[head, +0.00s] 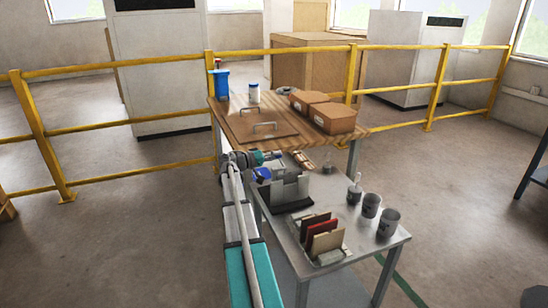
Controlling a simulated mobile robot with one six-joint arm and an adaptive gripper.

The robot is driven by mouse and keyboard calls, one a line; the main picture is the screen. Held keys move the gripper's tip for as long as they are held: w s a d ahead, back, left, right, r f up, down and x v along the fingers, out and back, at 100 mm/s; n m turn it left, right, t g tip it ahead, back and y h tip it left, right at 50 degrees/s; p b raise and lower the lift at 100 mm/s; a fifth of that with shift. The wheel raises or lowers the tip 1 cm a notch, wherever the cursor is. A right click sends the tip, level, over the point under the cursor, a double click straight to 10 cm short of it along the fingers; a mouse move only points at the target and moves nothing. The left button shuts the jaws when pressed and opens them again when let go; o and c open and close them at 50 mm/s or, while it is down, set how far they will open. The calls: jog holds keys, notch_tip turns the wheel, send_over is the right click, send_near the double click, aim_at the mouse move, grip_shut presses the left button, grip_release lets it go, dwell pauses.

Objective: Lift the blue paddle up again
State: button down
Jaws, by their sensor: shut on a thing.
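My arm reaches up from the bottom of the head view and bends over the left edge of the work table. My gripper (260,180) is small and dark at the arm's end, beside the grey slotted block. It is shut on a small blue piece, which appears to be the blue paddle (262,174). The fingertips are too small and too covered to make out clearly. I cannot tell whether the paddle touches anything beneath it.
The grey slotted block (291,191) stands on the metal table (284,229). A rack with red and beige tiles (323,238) is in front, with grey cups (388,223) to the right. Cardboard boxes (334,118) and a blue container (221,84) stand on the wooden bench behind. Yellow railings (120,128) run beyond.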

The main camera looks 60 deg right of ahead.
jog(key=shift+r, duration=0.15)
jog(key=c, duration=0.8)
grip_release()
jog(key=shift+s, duration=0.25)
jog(key=shift+o, duration=0.2)
jog(key=v, duration=1.2)
